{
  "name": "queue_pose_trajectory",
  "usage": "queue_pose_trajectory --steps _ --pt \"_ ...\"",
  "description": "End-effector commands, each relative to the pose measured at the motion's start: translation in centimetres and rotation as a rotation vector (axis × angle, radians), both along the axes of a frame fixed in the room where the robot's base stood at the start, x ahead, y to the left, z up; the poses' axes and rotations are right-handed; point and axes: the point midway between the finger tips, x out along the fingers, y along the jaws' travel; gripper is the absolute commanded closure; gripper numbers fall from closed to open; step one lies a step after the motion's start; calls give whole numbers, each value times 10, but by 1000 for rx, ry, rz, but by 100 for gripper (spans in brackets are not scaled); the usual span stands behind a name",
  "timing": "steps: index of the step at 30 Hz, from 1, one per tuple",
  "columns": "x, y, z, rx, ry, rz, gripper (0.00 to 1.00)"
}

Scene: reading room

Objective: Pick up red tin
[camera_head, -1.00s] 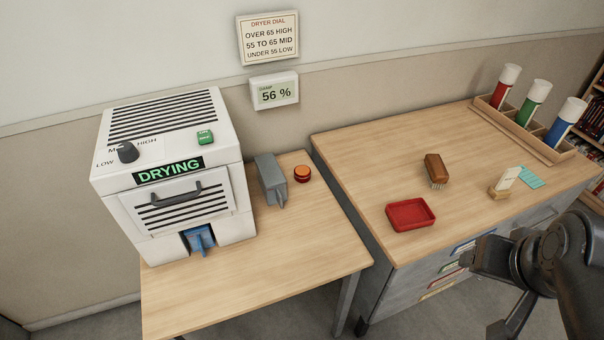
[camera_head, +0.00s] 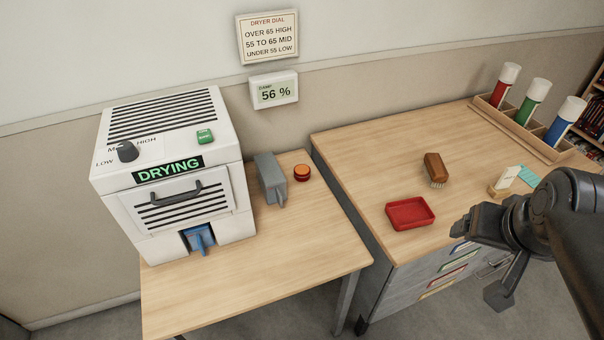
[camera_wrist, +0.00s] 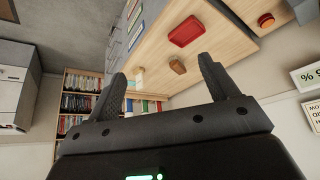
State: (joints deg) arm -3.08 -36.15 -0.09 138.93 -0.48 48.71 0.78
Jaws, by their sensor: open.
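Two red things could be the red tin. One is a shallow, open, rectangular red tin (camera_head: 410,214) near the front left of the right-hand wooden desk; it also shows in the wrist view (camera_wrist: 186,31). The other is an upright red cylinder with a white cap (camera_head: 503,88), at the left end of a wooden rack (camera_head: 549,153) at the back right. My gripper (camera_head: 476,262) is open and empty, in front of the desk's front edge and right of the shallow tin. In the wrist view its fingers (camera_wrist: 160,68) are spread, apart from both.
A brown brush (camera_head: 436,170) lies behind the shallow tin. A pale block (camera_head: 502,183) and a teal card (camera_head: 530,176) are right of it. Green and blue cylinders share the rack. A white dryer (camera_head: 170,170) stands on the left table. The desk's back left is clear.

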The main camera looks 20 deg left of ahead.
Motion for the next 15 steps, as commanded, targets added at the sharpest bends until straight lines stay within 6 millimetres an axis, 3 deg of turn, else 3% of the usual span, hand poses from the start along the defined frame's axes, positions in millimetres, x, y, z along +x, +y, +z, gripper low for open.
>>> queue_pose_trajectory --steps 8,15 --pt "93 46 5 -2 -8 97 21" --pt "168 102 -11 -1 -19 179 21"
